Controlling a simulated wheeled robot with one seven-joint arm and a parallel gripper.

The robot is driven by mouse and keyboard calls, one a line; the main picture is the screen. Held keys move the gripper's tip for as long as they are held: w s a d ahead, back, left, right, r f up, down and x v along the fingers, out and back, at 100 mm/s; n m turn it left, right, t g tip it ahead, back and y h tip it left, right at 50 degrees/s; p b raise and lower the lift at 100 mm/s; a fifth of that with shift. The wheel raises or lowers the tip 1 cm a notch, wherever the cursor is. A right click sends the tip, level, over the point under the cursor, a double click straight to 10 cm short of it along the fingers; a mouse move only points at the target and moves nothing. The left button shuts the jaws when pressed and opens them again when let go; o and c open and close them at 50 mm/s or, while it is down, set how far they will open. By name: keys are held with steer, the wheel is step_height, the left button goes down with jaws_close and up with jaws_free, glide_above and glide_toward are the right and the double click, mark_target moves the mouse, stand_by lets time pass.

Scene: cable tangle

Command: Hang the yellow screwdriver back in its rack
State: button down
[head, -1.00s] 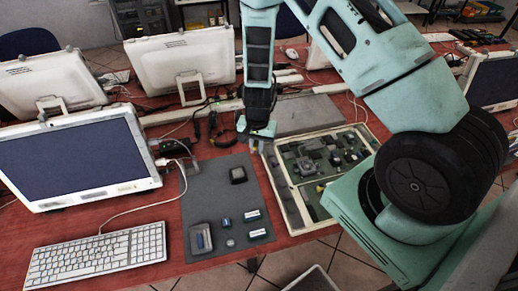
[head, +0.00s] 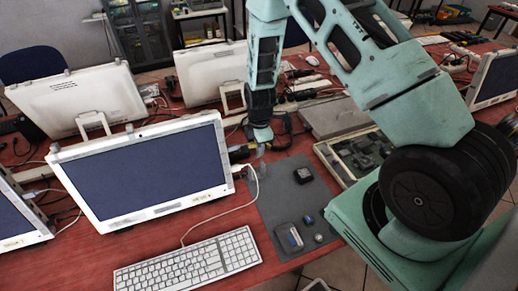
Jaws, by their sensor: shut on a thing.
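My gripper (head: 262,140) points down at the end of my arm, over the far left edge of the grey mat, close to the right side of the near monitor. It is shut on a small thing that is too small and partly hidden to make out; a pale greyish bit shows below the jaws. A black item with a yellowish part (head: 239,152) lies just left of my gripper, beside the monitor; I cannot tell whether it touches the gripper or is the screwdriver. No rack can be made out.
The near monitor (head: 148,172) and the keyboard (head: 190,262) stand to the left. The grey mat (head: 275,200) holds a dark block (head: 303,175) and several small parts. Dark cables (head: 285,128) lie behind my gripper. An open equipment case (head: 330,158) is to the right.

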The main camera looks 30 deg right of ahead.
steer(key=shift+w+a+f, duration=0.1)
steer(key=shift+a, duration=0.05)
steer(key=shift+f+b, duration=2.9)
steer(key=shift+f, duration=1.3)
steer(key=shift+f+b, duration=0.6)
steer(key=shift+f, duration=0.05)
steer(key=c, duration=1.3)
jaws_free()
step_height(320, 180, up, 17)
steer(key=b, duration=0.2)
steer(key=shift+r+b, duration=0.2)
steer(key=shift+b, duration=0.2)
steer(key=shift+r, duration=0.15)
